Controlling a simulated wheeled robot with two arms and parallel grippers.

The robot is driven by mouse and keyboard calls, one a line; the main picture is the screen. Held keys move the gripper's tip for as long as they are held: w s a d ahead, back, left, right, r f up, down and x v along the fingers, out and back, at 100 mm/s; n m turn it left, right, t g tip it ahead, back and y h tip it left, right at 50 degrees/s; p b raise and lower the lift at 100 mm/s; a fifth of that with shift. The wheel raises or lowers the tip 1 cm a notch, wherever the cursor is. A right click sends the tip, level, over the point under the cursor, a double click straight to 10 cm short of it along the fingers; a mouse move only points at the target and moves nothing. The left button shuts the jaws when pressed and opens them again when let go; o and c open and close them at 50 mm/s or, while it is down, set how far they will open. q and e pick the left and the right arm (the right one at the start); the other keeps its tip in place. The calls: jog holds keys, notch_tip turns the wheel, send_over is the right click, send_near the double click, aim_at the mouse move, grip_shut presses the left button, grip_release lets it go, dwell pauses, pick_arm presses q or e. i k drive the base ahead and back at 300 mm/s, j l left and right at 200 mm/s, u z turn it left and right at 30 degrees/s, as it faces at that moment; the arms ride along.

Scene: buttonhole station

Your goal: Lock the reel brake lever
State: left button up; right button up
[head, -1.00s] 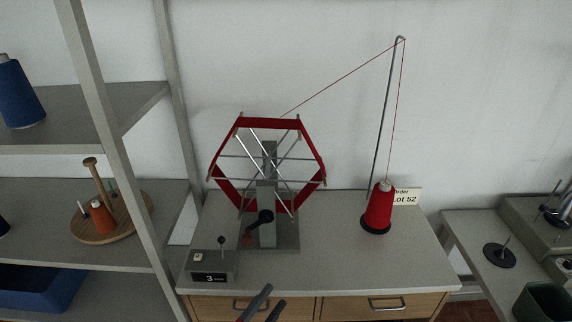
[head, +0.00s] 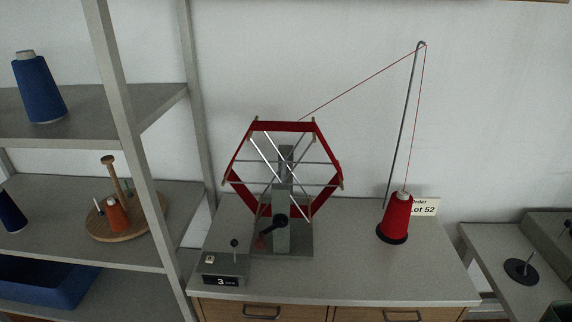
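The reel (head: 284,127), a six-sided frame wound with red yarn, stands on a grey post (head: 283,240) on the table. A dark crank with a round black knob (head: 281,220) is at the front of the post. A small red part (head: 262,242) sits low beside the post. A short upright lever with a black ball (head: 234,243) stands on the grey counter box (head: 212,268), which reads 3. I cannot tell for certain which of these is the brake lever, or its setting. Neither of my grippers is in view.
Red yarn runs from the reel over a tall bent rod (head: 404,125) to a red cone (head: 397,217), in front of a "Lot 52" card (head: 424,208). Shelves (head: 70,222) with cones stand left; another table (head: 480,240) is right. The table's front middle is clear.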

aim_at(234, 242)
jog(key=j, duration=1.4)
